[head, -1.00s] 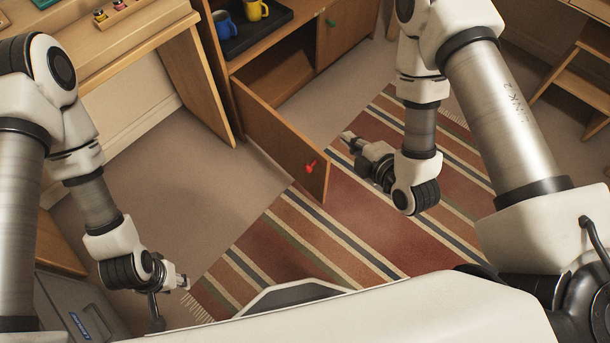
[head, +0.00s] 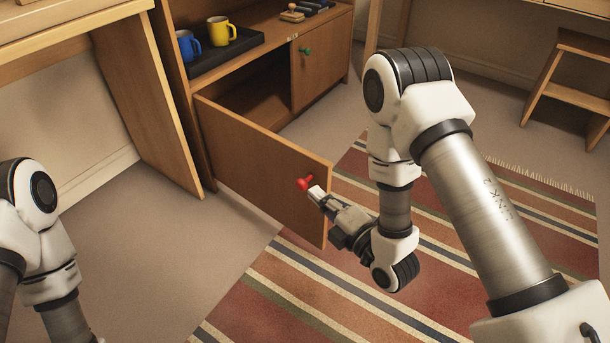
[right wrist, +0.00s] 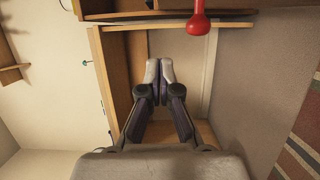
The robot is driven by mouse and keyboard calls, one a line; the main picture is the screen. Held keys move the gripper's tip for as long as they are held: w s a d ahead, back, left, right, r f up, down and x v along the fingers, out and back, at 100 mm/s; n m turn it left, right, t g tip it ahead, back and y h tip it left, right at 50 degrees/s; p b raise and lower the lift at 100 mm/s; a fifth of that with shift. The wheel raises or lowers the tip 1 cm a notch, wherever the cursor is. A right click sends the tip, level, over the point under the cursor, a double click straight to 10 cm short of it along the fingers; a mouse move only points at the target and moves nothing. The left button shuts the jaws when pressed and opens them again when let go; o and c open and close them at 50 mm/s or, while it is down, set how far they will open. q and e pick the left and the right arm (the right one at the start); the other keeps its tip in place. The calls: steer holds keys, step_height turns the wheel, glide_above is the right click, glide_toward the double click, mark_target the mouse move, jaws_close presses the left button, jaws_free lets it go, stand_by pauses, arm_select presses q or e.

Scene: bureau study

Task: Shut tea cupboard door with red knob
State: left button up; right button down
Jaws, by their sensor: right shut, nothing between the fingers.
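The tea cupboard door (head: 255,165) stands wide open, swung out from the cupboard's left side over the floor. Its red knob (head: 303,184) is near the free edge, on the face toward me; it also shows at the top of the right wrist view (right wrist: 198,22). My right gripper (head: 317,192) is shut and empty, its tips close beside the knob in the head view. In the right wrist view its closed fingers (right wrist: 159,72) appear left of and below the knob, apart from it. My left gripper is out of view; only part of that arm shows.
The cupboard's dark opening (head: 245,105) is behind the door. A second door with a green knob (head: 306,51) is closed. A black tray (head: 225,52) with a blue mug (head: 187,45) and a yellow mug (head: 220,31) is above. A striped rug (head: 330,290) covers the floor at right.

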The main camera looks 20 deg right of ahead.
mark_target(306, 163)
steer(key=w+b, duration=0.1)
steer(key=w, duration=0.2)
steer(key=w+b, duration=0.2)
steer(key=w, duration=0.1)
steer(key=w+b, duration=0.2)
steer(key=w, duration=0.2)
steer(key=shift+a+f, duration=0.2)
steer(key=shift+a, duration=0.05)
steer(key=shift+w+d+r+b, duration=0.2)
steer(key=shift+w+d+b, duration=0.1)
steer(key=shift+d+b, duration=0.05)
steer(key=shift+d, duration=0.15)
